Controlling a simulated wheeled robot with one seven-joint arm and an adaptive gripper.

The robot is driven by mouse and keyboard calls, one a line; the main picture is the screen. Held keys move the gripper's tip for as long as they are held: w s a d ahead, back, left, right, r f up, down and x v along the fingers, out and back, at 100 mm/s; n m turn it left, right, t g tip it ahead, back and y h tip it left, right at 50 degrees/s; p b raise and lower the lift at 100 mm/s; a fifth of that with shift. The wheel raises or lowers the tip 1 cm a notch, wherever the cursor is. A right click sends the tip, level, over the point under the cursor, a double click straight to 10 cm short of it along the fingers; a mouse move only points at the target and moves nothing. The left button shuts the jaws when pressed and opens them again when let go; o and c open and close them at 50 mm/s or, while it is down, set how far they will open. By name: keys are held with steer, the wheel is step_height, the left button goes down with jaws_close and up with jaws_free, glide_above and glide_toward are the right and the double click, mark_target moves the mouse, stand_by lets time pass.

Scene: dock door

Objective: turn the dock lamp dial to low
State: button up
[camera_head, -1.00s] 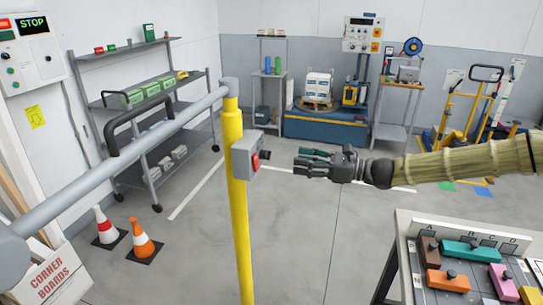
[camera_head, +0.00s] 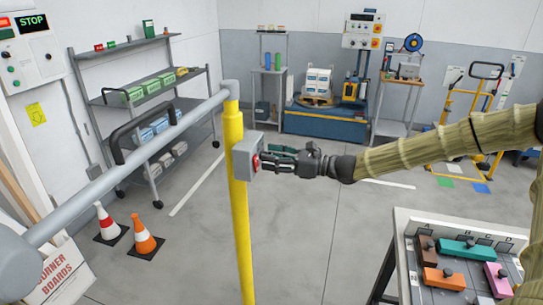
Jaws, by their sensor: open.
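A grey box (camera_head: 244,157) with a red knob (camera_head: 257,163) on its right face is fixed to the yellow post (camera_head: 239,220), near the picture's middle. No lamp label can be read on it, so I cannot tell that it is the dock lamp dial. My gripper (camera_head: 266,159) comes in level from the right, open, with its fingertips at the red knob. The fingers partly cover the knob. I cannot tell whether they touch it or which way it is turned.
A grey bar (camera_head: 80,190) with a black handle runs from the post to the lower left. A wall panel (camera_head: 30,55) shows STOP. Two cones (camera_head: 145,236) stand at left. A table (camera_head: 405,228) with coloured blocks stands lower right. Floor behind the post is clear.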

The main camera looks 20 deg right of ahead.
steer(key=shift+w+a, duration=0.1)
steer(key=shift+a, duration=0.05)
steer(key=c, duration=1)
steer(key=shift+c, duration=0.2)
